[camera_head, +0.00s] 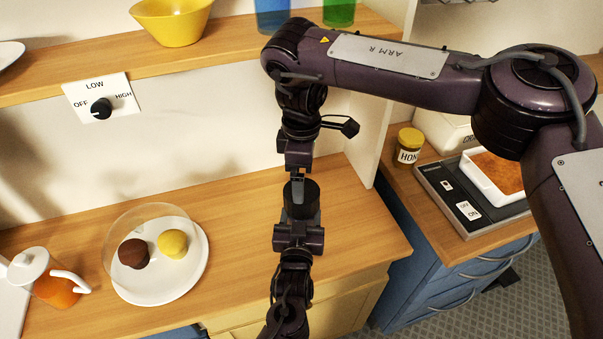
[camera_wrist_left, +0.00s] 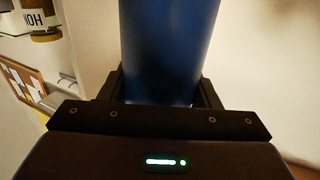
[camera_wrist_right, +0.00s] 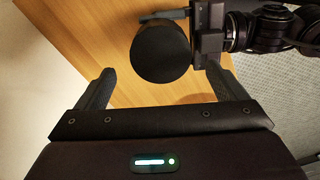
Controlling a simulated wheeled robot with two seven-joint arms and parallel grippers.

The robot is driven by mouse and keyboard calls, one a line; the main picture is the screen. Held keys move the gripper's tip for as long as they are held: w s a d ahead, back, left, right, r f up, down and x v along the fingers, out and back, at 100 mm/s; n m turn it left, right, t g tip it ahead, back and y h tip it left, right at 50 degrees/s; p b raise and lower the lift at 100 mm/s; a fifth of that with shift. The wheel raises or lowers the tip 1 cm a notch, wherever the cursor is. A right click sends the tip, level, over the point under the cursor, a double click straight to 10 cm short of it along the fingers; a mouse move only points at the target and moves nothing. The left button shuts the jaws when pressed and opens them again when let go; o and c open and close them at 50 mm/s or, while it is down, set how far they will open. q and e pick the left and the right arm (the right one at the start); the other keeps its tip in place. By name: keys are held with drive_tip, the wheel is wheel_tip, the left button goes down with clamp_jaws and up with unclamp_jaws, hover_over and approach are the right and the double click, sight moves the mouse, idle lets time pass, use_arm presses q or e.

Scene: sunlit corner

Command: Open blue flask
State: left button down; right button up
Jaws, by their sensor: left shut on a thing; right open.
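The blue flask (camera_wrist_left: 168,45) stands between the fingers of my left gripper (camera_wrist_left: 160,90), which is shut on its body. In the head view the flask's dark top (camera_head: 303,190) shows above the counter, at the middle. In the right wrist view its round black lid (camera_wrist_right: 160,52) faces the camera. My right gripper (camera_wrist_right: 163,88) is open and empty, its two fingers spread with the lid just beyond them. In the head view my right gripper (camera_head: 298,172) hangs directly over the flask's top. The flask's lower body is mostly hidden in the head view.
A glass dome covers a brown and a yellow ball on a white plate (camera_head: 190,275) at left, beside a white-lidded jug (camera_head: 50,280). A shelf above holds a yellow bowl (camera_head: 172,20). A honey jar (camera_head: 408,147) and white dish (camera_head: 478,180) are at right.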

sight(301, 217)
drive_tip(key=m, duration=0.6)
drive_tip(key=shift+m, duration=0.4)
drive_tip(key=m, duration=0.6)
wheel_tip(301, 217, down, 8)
drive_tip(key=shift+c, duration=0.2)
